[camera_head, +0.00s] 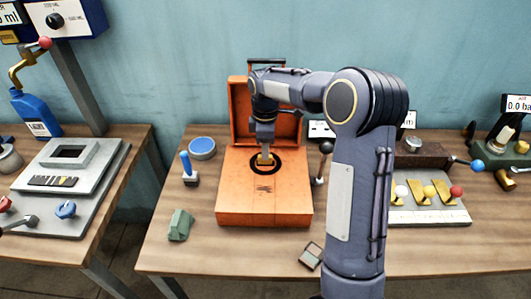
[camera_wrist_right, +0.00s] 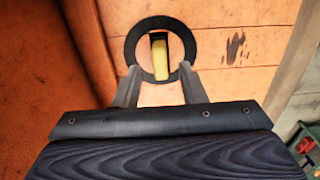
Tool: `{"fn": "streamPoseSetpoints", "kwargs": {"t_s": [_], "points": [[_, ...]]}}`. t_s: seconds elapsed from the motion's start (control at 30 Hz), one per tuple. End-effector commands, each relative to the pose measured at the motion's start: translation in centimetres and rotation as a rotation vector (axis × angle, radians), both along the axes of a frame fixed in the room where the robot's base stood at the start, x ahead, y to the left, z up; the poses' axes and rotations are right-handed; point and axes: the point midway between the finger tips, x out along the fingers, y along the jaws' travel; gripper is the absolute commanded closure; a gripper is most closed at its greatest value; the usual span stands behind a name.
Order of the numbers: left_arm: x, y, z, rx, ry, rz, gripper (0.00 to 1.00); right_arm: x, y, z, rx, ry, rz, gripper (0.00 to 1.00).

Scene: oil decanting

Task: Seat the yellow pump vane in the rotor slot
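The yellow pump vane (camera_wrist_right: 161,60) shows inside a black ring (camera_wrist_right: 127,40) in the orange pump case. A dark slot shows beside it and it seems to lie along that slot. I cannot tell how deep it sits. It also shows as a small yellow patch in the head view (camera_head: 265,160). My right gripper (camera_head: 264,150) reaches down over the ring. In the right wrist view its two fingers (camera_wrist_right: 160,70) stand apart on either side of the vane, with gaps showing between. My left gripper is not in view.
The orange case (camera_head: 264,210) has a raised lid (camera_head: 238,110) behind the ring. A blue-handled tool (camera_head: 188,170), a round blue-topped tin (camera_head: 202,148) and a green block (camera_head: 180,225) stand left of it. A small box (camera_head: 311,256) lies front right. Bare wood shows in front.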

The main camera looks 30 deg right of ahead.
Motion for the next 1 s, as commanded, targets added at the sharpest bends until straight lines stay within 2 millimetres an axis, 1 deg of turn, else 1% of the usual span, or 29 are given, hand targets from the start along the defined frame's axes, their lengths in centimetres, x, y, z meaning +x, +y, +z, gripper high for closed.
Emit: {"fn": "streamPoseSetpoints", "kwargs": {"t_s": [0.03,0.1,0.2,0.33,0.5,0.67,0.77,0.83,0.87,0.9,0.97,1.0], "points": [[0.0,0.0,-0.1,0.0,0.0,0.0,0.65,0.2,0.0,1.2,-0.001,-0.007,0.001,0.62],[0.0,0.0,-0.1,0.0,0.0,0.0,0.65,0.1,0.0,2.9,-0.001,-0.007,0.0,0.62],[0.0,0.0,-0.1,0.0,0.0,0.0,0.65,0.1,0.0,5.0,0.0,-0.004,0.0,0.62],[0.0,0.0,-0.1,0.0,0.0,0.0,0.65,0.1,0.0,7.2,0.0,-0.004,0.001,0.62],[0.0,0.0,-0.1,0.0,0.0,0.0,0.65,0.0,0.0,8.8,-0.001,-0.001,0.001,0.62],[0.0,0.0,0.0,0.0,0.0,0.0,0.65,-0.3,0.0,9.3,0.004,-0.005,-0.009,0.62],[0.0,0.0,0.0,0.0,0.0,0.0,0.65,-2.0,0.3,10.2,0.03,-0.035,-0.068,0.62],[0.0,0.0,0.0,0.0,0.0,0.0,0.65,-4.3,0.7,11.2,0.065,-0.069,-0.149,0.62],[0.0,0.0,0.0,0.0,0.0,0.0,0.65,-5.5,1.0,11.6,0.086,-0.087,-0.194,0.62],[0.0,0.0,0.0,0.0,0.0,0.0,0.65,-7.4,1.5,12.1,0.117,-0.111,-0.26,0.62],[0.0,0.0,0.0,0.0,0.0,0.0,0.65,-10.5,2.4,12.5,0.17,-0.146,-0.368,0.62],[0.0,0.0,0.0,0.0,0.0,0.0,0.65,-12.5,3.1,12.6,0.207,-0.168,-0.441,0.62]]}}
